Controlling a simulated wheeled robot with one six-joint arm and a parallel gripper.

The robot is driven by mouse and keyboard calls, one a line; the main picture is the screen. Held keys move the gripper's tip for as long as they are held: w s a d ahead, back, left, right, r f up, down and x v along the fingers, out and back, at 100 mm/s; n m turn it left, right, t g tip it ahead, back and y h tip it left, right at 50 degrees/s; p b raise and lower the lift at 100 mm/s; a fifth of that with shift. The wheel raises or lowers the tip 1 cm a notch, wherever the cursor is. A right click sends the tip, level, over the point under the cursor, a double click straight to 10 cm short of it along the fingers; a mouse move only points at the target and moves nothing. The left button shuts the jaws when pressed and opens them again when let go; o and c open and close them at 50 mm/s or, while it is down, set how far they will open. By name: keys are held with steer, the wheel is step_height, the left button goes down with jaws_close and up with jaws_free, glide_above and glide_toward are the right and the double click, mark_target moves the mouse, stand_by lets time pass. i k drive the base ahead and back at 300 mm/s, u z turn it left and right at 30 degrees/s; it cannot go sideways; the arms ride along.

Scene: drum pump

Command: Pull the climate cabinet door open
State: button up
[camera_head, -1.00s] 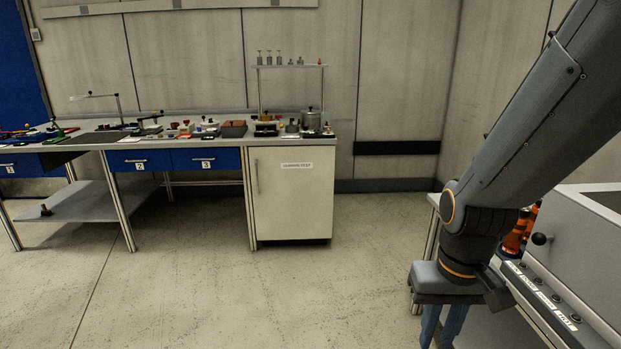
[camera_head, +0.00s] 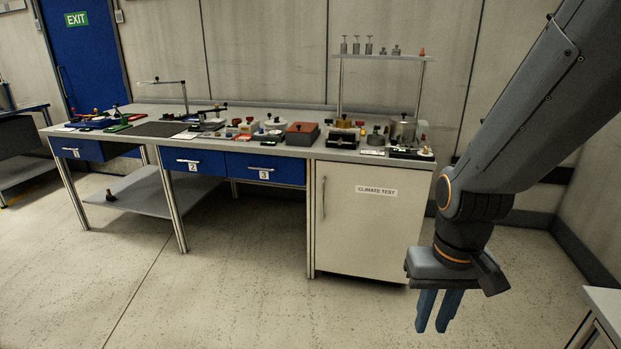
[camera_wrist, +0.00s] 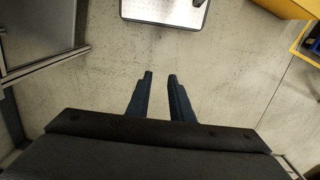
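The climate cabinet (camera_head: 367,222) is a white box under the right end of the workbench, with a "CLIMATE TEST" label on its door. The door looks shut. Its upright handle (camera_head: 323,198) is a thin bar near the door's left edge. My gripper (camera_head: 432,328) hangs downward in front and to the right of the cabinet, apart from it, with its blue fingers slightly apart and nothing between them. In the wrist view my gripper (camera_wrist: 160,76) also shows a gap between the fingers, over bare floor. The cabinet is not recognisable in the wrist view.
The workbench (camera_head: 345,154) carries several small tools and parts, with blue drawers (camera_head: 265,169) left of the cabinet and a lower shelf (camera_head: 150,198). The floor before the cabinet is clear. Another table's corner (camera_head: 606,305) is at lower right.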

mark_target(367, 216)
steer(key=u, duration=0.4)
steer(key=i, duration=1.35)
steer(key=u, duration=0.35)
